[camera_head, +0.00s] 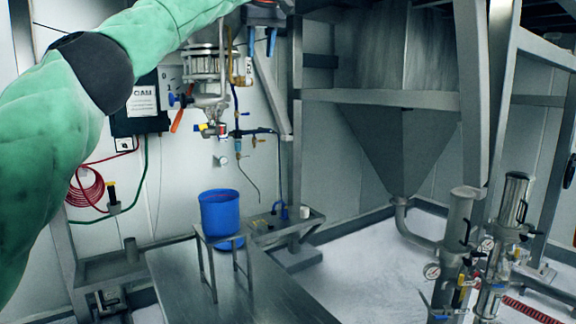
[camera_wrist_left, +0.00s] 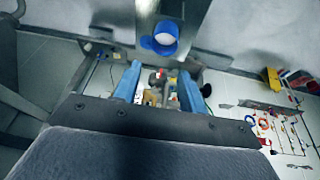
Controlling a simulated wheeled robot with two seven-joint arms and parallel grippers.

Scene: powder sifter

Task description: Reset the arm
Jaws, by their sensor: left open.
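My left arm, in a green sleeve, comes in from the left across the top of the head view. My left gripper (camera_head: 261,41) is at the top, beside the metal sifter fittings, with its two blue fingers pointing down. In the left wrist view my left gripper (camera_wrist_left: 160,78) shows its blue fingers spread apart with nothing held between them. Fittings show beyond the gap. A blue bucket (camera_head: 221,213) stands on a small metal stand, well below the gripper. A blue container, seemingly the same bucket, shows in the wrist view (camera_wrist_left: 160,42). My right gripper is not in view.
A sifter housing with valves and hoses (camera_head: 205,65) hangs on the back wall near the gripper. A large steel hopper (camera_head: 385,140) stands in the centre right. Metal cylinders with gauges (camera_head: 462,225) are at the lower right. A steel table (camera_head: 210,290) lies below; open floor is right of it.

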